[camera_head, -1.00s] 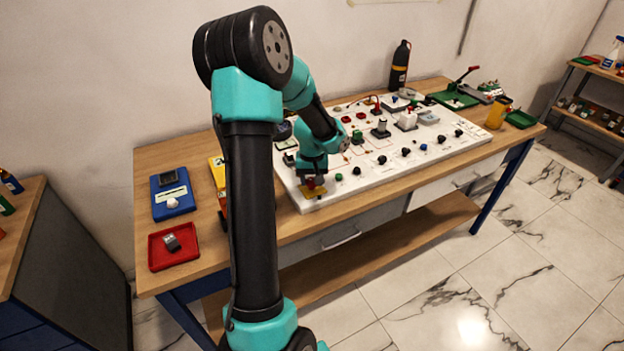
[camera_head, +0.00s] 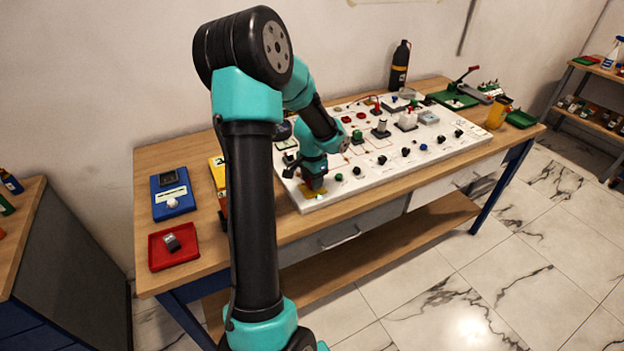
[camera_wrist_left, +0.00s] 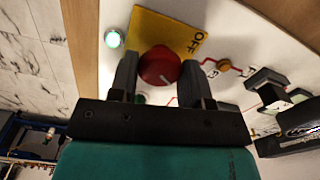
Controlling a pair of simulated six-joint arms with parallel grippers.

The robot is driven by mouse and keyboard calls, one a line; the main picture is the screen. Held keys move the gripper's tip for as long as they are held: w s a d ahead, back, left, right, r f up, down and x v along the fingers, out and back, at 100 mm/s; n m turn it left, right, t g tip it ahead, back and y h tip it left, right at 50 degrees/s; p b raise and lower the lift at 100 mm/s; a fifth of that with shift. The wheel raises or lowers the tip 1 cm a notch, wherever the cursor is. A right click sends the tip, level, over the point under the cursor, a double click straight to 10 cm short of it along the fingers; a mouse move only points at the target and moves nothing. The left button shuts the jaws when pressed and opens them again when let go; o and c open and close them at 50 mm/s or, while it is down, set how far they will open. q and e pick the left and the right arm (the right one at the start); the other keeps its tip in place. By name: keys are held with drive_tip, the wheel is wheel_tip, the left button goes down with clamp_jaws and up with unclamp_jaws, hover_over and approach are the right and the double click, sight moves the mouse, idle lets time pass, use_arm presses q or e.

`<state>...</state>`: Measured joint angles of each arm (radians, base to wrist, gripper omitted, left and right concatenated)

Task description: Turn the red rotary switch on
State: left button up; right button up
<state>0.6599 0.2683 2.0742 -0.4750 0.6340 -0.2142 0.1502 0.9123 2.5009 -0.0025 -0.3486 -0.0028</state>
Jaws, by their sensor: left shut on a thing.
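In the head view the left gripper (camera_head: 315,185) points down and hides the switch. My right gripper is in no view.
Several black knobs (camera_head: 382,160) line the panel's front. A red tray (camera_head: 172,246) and a blue device (camera_head: 172,193) lie left on the wooden table. The table's front edge is close to the switch.

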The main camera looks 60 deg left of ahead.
use_arm(q)
drive_tip(key=shift+m, duration=1.1)
drive_tip(key=o, duration=0.9)
wheel_tip(320, 180, up, 18)
drive_tip(key=shift+f, duration=0.25)
